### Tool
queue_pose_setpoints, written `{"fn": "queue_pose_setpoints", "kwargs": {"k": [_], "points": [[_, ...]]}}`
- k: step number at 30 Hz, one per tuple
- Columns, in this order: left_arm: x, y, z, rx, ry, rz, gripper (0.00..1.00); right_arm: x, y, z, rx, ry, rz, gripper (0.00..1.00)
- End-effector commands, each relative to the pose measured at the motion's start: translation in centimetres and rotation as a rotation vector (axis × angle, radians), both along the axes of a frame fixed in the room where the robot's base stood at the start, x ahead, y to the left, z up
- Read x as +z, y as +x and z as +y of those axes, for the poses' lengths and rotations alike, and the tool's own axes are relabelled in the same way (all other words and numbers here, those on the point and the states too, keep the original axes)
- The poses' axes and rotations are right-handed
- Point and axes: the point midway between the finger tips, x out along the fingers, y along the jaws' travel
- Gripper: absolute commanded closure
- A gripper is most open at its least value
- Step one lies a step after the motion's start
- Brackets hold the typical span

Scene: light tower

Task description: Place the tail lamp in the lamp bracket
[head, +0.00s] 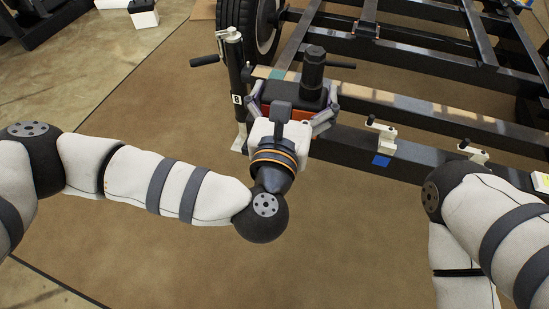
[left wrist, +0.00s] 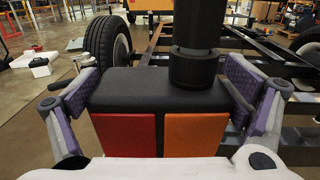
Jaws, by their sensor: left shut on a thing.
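The tail lamp (left wrist: 155,95) is a wide black block with a red and an orange lens and a thick black cylinder standing on top. In the head view the lamp (head: 312,70) is at the trailer frame's near rail. My left gripper (head: 291,103) is shut on its two ends; the fingers (left wrist: 160,98) also show on both sides in the left wrist view. Whether the lamp touches the rail is hidden. A white bracket (head: 381,136) with a blue tag is on the rail, right of the lamp; I cannot tell if it is the lamp bracket. My right gripper is out of view.
A black jack post (head: 236,75) with a crank handle stands close left of the lamp. A wheel (head: 268,28) is behind it. A second white bracket (head: 473,152) is farther right on the rail (head: 420,170). The brown mat (head: 150,110) on the near side is clear.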

Motion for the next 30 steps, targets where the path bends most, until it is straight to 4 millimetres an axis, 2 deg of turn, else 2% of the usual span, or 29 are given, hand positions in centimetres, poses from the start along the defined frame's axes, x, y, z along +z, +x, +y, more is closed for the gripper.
{"fn": "queue_pose_setpoints", "kwargs": {"k": [1,6,9,13,16,20,28,30], "points": [[-2.6,0.9,-1.9,-0.017,-0.004,0.008,0.47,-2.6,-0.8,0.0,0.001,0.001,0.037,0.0],[-4.2,3.1,-6.8,-0.059,-0.002,0.008,0.47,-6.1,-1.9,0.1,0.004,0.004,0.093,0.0],[-4.6,3.8,-8.6,-0.074,-0.001,0.003,0.47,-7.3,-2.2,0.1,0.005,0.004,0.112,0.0],[-4.6,4.2,-9.8,-0.086,-0.001,0.0,0.47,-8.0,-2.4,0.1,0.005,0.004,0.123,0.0],[-4.7,4.5,-9.3,-0.086,0.0,-0.002,0.47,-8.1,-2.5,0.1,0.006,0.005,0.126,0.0],[-5.6,5.1,-7.2,-0.085,0.002,-0.002,0.47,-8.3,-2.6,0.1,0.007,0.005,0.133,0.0],[-8.5,7.1,-1.4,-0.083,0.003,-0.001,0.47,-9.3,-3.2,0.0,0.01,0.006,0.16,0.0],[-10.1,7.4,-0.2,-0.084,0.002,0.0,0.47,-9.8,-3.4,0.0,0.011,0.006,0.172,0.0]]}}
